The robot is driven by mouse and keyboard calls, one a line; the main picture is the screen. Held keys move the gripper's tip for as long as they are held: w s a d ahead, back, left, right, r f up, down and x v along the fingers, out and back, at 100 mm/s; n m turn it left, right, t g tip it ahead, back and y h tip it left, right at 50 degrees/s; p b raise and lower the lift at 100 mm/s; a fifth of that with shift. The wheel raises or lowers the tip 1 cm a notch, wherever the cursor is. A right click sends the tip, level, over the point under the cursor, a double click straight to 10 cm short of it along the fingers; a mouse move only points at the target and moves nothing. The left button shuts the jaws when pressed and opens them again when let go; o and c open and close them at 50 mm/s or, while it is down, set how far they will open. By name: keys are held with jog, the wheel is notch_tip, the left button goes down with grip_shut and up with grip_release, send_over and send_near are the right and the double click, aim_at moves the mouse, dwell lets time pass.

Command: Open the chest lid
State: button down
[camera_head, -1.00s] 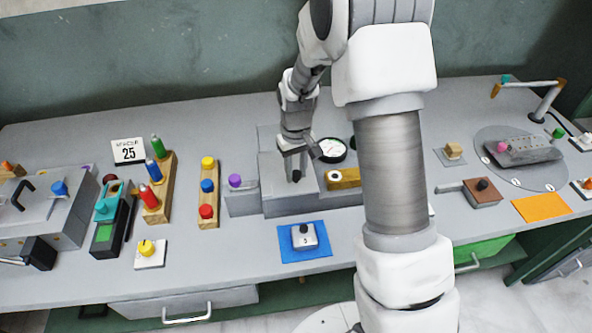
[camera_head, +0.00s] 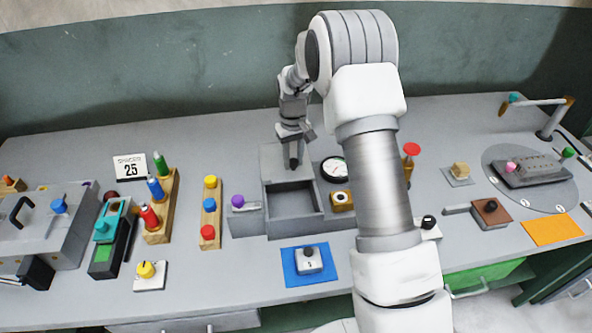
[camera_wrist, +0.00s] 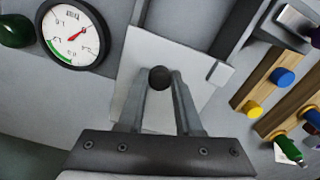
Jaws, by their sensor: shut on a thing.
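The chest (camera_head: 296,228) is a grey box in the middle of the bench. Its front part stands open and shows an empty-looking cavity. Its flat grey lid (camera_head: 272,157) sits back toward the wall, and also shows in the wrist view as a pale plate (camera_wrist: 128,72). My gripper (camera_head: 293,162) is over the lid at the back of the chest. In the wrist view my gripper (camera_wrist: 160,84) is shut on the lid's dark round knob (camera_wrist: 158,77), with one finger on each side. My arm hides part of the bench to the right.
A round gauge (camera_head: 334,169) and a wooden block with a ring (camera_head: 341,200) stand close right of the chest. A purple knob (camera_head: 238,201) is close left. A blue mat (camera_head: 290,273) lies in front. The wall (camera_head: 180,70) rises behind.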

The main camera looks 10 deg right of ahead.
jog(key=shift+w, duration=1)
jog(key=c, duration=0.6)
grip_release()
jog(key=shift+r, duration=0.15)
jog(key=shift+r, duration=8.6)
jog(key=shift+s, duration=0.1)
